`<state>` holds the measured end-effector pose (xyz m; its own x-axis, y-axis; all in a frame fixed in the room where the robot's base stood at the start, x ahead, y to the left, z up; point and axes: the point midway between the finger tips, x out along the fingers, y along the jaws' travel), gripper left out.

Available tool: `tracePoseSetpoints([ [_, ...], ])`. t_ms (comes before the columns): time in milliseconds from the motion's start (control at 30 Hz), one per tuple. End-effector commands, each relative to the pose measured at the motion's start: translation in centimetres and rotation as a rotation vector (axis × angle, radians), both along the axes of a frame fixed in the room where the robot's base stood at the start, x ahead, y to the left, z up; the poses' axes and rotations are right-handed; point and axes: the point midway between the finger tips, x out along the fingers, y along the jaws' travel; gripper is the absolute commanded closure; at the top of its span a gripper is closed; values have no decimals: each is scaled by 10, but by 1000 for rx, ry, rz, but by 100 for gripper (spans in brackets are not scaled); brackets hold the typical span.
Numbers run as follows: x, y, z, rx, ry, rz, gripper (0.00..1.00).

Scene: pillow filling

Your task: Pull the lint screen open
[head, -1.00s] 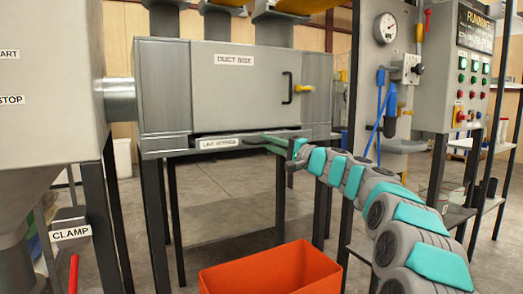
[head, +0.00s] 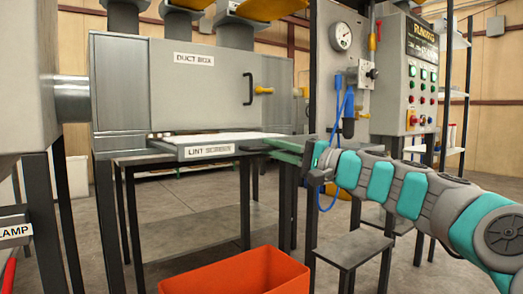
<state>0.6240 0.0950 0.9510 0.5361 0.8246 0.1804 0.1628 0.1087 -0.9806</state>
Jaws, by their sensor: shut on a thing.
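The lint screen (head: 170,153) is a flat grey drawer with a "LINT SCREEN" label on its front. It sticks out from under the grey duct box (head: 180,85), and a white surface shows on its top. My gripper (head: 270,144), green at its end, reaches in from the right and is shut on the lint screen's front at its right end. The fingertips are small and the exact grip is partly hidden.
An orange bin (head: 240,275) stands on the floor below and in front of the lint screen. A small grey stand (head: 350,250) is right of the bin. A control panel (head: 412,75) and gauge post stand at the right.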

Motion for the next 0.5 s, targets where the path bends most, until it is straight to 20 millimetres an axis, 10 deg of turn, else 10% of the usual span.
tracePoseSetpoints([
  [500,-11,-8,-3,-2,5,1,100],
])
